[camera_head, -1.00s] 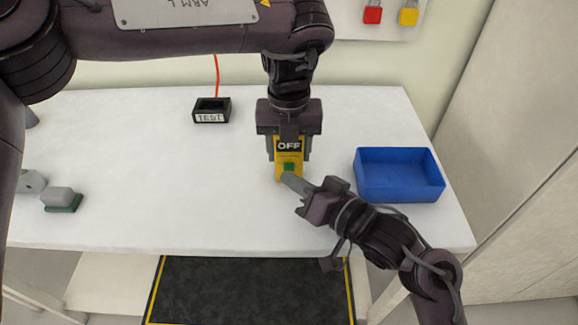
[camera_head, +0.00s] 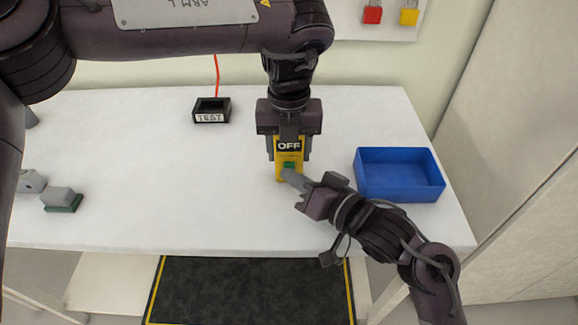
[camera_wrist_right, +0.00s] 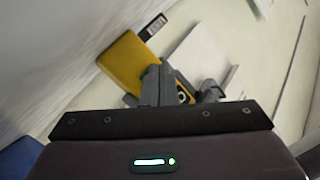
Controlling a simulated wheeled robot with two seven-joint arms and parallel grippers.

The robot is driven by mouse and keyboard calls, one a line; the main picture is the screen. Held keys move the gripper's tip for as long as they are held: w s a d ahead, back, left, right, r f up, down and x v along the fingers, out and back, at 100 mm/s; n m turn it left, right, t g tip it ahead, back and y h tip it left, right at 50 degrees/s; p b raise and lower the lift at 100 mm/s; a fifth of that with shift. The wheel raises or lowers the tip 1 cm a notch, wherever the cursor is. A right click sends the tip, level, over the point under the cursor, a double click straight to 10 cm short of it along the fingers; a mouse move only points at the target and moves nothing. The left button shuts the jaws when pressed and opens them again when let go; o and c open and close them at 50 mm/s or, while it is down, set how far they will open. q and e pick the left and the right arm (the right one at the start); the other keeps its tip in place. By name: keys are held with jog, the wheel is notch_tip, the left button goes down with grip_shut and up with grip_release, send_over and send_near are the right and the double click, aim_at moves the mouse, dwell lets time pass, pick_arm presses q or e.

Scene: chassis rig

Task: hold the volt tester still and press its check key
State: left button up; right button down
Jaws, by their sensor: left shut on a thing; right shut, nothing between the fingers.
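The yellow volt tester (camera_head: 281,177) stands over the white table, its dark display reading OFF. A green key (camera_head: 289,165) is on its face below the display. My left gripper (camera_head: 289,148) is shut on the tester, with its fingers on both sides. My right gripper (camera_head: 286,174) is shut and empty. Its fingertips are at the tester's face, just below the green key; I cannot tell whether they touch it.
A blue bin (camera_head: 400,194) stands to the right on the white table (camera_head: 140,150). A black TEST box (camera_head: 211,117) with a red cord is at the back. The table's middle left is clear.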

pick_arm(q)
jog(key=shift+f, duration=0.1)
pick_arm(e)
jog(key=shift+w, duration=0.1)
dwell(0.3)
jog(key=shift+s, duration=0.85)
jog(key=shift+s, duration=2.5)
pick_arm(q)
jog(key=o, duration=1.2)
jog(key=shift+c, duration=0.2)
pick_arm(e)
jog(key=shift+w, duration=0.1)
